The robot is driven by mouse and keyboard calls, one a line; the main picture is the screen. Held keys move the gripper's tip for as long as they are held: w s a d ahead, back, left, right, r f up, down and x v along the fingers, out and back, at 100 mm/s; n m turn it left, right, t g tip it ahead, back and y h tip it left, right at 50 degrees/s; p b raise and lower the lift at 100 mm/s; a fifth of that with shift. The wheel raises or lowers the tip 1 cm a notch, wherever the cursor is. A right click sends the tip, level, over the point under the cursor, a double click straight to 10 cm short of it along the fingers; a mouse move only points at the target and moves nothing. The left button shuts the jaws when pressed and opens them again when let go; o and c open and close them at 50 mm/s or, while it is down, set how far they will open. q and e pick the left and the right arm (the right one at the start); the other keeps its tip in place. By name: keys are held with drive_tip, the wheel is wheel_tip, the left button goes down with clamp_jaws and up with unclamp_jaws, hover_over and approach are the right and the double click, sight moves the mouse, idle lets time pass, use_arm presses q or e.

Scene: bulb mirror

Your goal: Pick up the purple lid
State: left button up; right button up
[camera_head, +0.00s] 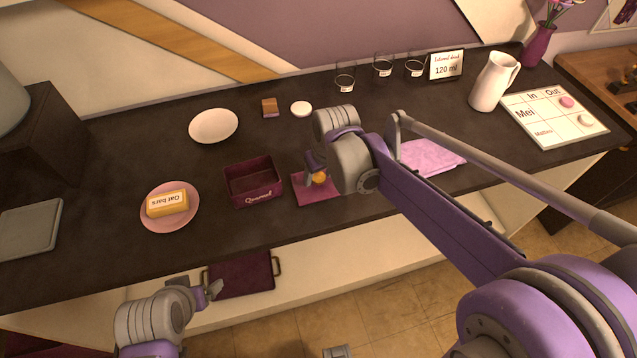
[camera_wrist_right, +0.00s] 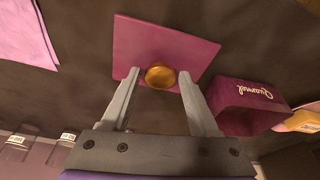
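The purple lid (camera_head: 308,195) is a flat magenta square with a round gold knob (camera_head: 319,178). It lies on the dark counter just right of the open purple box (camera_head: 253,184). In the right wrist view the lid (camera_wrist_right: 140,42) shows with its knob (camera_wrist_right: 161,75) between the fingertips of my right gripper (camera_wrist_right: 160,75). The fingers are apart, with a gap on each side of the knob. In the head view my right gripper (camera_head: 314,172) is at the lid, and its arm hides part of the area. My left gripper (camera_head: 210,289) is low, in front of the counter, away from the lid.
A pink plate with an oat bars pack (camera_head: 168,203) stands left of the box. A pink cloth (camera_head: 432,158) lies to the right. A white plate (camera_head: 213,126), glasses, a jug (camera_head: 493,82) and a chart board (camera_head: 555,115) are further back.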

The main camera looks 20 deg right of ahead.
clamp_jaws()
drive_tip(key=shift+r, duration=0.1)
